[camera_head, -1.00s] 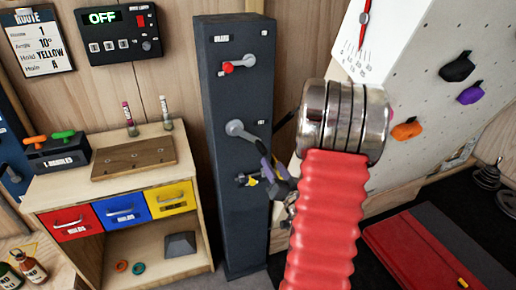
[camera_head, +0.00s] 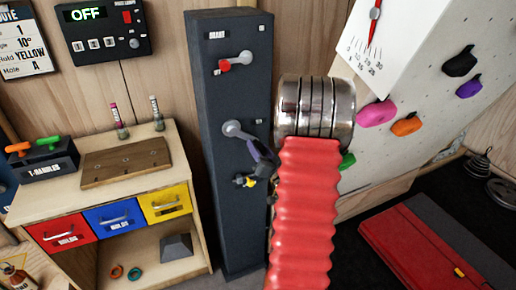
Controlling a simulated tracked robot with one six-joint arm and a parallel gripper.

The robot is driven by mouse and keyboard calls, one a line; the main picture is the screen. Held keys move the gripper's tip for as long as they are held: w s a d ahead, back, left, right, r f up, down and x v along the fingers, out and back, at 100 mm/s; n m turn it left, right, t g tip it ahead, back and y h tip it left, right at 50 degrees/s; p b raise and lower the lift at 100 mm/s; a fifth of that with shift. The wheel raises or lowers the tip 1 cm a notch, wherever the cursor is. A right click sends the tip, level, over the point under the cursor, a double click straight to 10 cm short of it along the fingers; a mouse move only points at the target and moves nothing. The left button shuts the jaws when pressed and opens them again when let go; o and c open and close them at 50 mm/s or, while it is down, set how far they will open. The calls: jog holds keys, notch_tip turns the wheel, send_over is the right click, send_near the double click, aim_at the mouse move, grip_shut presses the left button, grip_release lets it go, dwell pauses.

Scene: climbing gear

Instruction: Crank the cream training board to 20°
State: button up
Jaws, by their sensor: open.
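The cream training board (camera_head: 425,100) leans at the upper right and carries coloured holds. A white angle scale (camera_head: 362,50) with a red needle (camera_head: 374,22) is at its left edge; I cannot read the angle surely. The dark grey crank post (camera_head: 228,220) stands in the middle. It has a red-knobbed brake lever (camera_head: 232,62) near the top and a grey crank (camera_head: 240,130) at mid height.
A wooden cabinet (camera_head: 25,208) with red, blue and yellow drawers stands at the left, with a T-handle box (camera_head: 42,165) on it. A control panel (camera_head: 102,32) reading OFF is on the wall. A red mat (camera_head: 415,245) and weight plates (camera_head: 500,192) lie at the right.

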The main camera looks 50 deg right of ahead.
jog(key=shift+s, duration=0.1)
jog(key=shift+c, duration=0.2)
jog(key=shift+d, duration=0.1)
grip_shut()
